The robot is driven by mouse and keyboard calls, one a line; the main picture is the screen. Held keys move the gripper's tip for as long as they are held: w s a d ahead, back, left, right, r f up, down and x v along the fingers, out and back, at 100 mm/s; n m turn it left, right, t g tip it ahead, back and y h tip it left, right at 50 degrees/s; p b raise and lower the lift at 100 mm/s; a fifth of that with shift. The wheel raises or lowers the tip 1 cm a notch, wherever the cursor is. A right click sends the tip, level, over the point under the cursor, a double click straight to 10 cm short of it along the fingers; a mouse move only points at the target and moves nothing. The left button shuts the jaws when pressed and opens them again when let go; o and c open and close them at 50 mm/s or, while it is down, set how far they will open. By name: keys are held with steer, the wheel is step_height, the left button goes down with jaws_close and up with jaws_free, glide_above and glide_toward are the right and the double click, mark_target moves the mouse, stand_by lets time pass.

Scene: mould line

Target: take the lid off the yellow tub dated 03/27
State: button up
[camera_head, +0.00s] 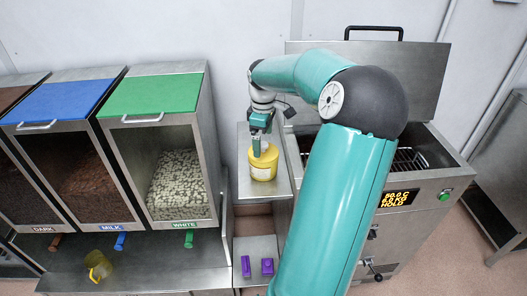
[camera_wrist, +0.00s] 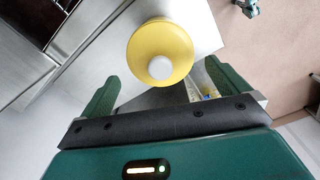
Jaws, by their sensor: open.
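A yellow tub (camera_head: 263,170) stands upright on a small steel shelf (camera_head: 280,187) in the head view. Its front label is too small to read, so I cannot confirm the date. In the wrist view its round yellow lid (camera_wrist: 148,40) is on, with a pale round knob (camera_wrist: 160,67) on top. My gripper (camera_wrist: 162,74) is open, its two green fingers on either side of the knob in the picture. In the head view my gripper (camera_head: 260,146) is right above the lid. I cannot tell whether the fingers touch it.
Chocolate bins with blue (camera_head: 62,101) and green (camera_head: 150,95) lids stand left. A steel machine with a lit display (camera_head: 397,198) stands right, partly behind my arm. A yellow scoop or jug (camera_head: 98,266) and purple objects (camera_head: 246,266) lie lower down.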

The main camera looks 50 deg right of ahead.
mark_target(263, 144)
steer(key=shift+s+f, duration=0.1)
steer(key=shift+f, duration=1.45)
steer(key=c, duration=0.7)
steer(key=shift+r, duration=0.1)
